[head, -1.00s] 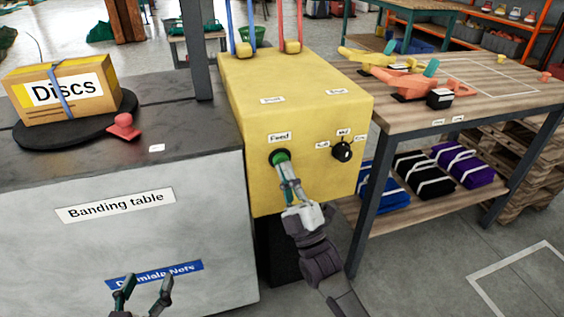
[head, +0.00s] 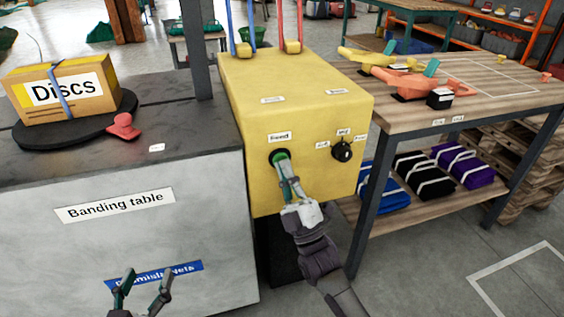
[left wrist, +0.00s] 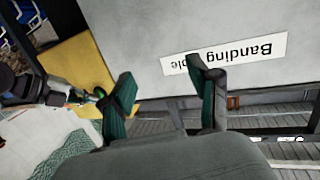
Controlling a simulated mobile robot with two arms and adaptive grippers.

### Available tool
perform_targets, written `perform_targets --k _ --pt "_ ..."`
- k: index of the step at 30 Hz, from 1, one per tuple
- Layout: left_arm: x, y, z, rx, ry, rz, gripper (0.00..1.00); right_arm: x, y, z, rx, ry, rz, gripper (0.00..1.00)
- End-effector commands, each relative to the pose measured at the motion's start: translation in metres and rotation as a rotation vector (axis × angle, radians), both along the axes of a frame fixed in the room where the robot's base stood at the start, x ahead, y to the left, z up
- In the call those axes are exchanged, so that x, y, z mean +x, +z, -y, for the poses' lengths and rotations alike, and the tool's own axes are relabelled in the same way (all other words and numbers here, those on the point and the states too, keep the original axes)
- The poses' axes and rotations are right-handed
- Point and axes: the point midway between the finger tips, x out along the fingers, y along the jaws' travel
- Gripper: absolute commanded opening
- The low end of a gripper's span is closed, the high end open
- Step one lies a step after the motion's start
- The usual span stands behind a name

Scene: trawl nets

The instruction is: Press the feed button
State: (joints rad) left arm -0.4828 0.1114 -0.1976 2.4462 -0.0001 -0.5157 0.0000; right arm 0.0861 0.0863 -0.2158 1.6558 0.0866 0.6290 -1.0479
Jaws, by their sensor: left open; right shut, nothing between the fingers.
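The green feed button (head: 280,156) sits in a dark ring on the front of the yellow machine (head: 305,190), under a small "Feed" label (head: 279,137). My right gripper (head: 284,167) is shut and empty, with its fingertips at the button. They overlap its lower part; whether the button is pushed in I cannot tell. My left gripper (head: 143,278) is open and empty, low in front of the banding table (head: 60,250). In the left wrist view its open fingers (left wrist: 165,90) show, with the right arm and the yellow machine at the left.
A black selector knob (head: 342,151) is to the right of the button. A "Discs" box (head: 65,92) and a red stamp-like object (head: 124,125) are on the banding table. A wooden workbench (head: 400,122) with orange and yellow tools stands at the right.

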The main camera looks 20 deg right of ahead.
Motion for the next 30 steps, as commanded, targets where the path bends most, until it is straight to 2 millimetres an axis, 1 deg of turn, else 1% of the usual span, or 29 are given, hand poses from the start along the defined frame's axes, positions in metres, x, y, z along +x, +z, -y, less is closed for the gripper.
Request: perform_targets --k 12,22,30 --pt "0.001 0.005 0.001 -0.006 -0.002 0.026 0.61 0.004 0.000 0.000 0.001 0.000 0.001 0.00" --pt "0.001 0.005 0.001 -0.005 -0.002 0.022 0.61 0.003 0.001 0.000 0.000 -0.001 -0.001 0.00" --pt "-0.003 -0.012 -0.003 0.020 0.005 -0.074 0.61 -0.004 0.000 0.000 0.000 -0.001 -0.001 0.00"
